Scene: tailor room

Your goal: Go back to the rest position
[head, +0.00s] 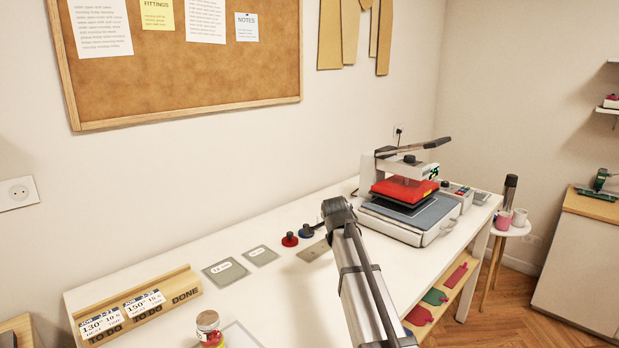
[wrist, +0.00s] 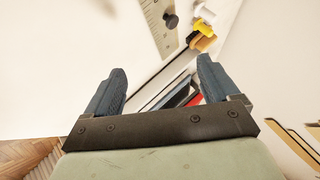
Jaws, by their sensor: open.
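My gripper (wrist: 160,80) is open in the wrist view, its two blue-grey fingers apart with nothing held between them. Beyond the fingers are a pale surface and a narrow strip of dark and red things, too cropped to name. In the head view my arm rises from the bottom edge in front of the white table (head: 330,199).
A heat press (head: 440,230) with a red pad (head: 404,189) stands at the table's right. A ruler-like strip (wrist: 157,25) shows in the wrist view.

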